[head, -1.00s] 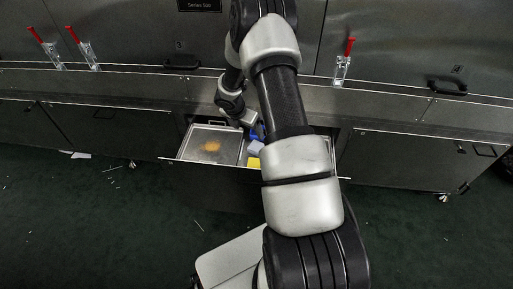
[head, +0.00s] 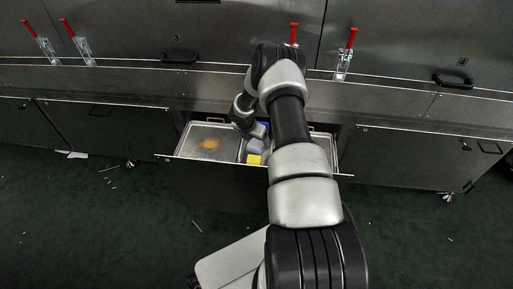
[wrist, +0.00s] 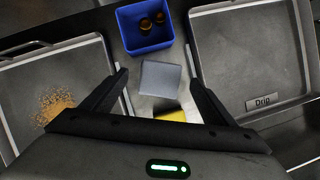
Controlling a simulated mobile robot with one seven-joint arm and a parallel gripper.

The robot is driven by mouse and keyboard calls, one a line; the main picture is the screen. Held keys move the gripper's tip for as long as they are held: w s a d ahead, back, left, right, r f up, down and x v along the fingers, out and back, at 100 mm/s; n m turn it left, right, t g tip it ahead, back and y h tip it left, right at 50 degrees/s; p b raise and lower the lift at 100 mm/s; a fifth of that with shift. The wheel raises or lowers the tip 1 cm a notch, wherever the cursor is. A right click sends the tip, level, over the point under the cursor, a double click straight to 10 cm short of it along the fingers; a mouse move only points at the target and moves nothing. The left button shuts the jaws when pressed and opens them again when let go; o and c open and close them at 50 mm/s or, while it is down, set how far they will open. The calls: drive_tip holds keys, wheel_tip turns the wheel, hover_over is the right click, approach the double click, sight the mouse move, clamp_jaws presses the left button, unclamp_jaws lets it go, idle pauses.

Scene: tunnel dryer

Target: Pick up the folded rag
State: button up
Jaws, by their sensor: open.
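The folded rag appears to be the flat grey-blue square (wrist: 161,81) lying in the middle of the open drawer. In the head view the grey-blue piece (head: 256,147) shows just left of my arm. My gripper (wrist: 160,77) is open, with its two dark fingers on either side of the rag in the wrist view. No contact with the rag shows, and I cannot tell the height of the fingertips above it. In the head view the fingers are hard to make out by the rag.
A yellow block (wrist: 171,116) lies just nearer than the rag. A blue bin (wrist: 147,46) with two brown round things stands beyond it. A metal tray with orange-brown crumbs (wrist: 20,85) is on the left; a tray labelled "Drip" (wrist: 225,60) is on the right.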

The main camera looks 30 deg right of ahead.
drive_tip(key=shift+x, duration=1.15)
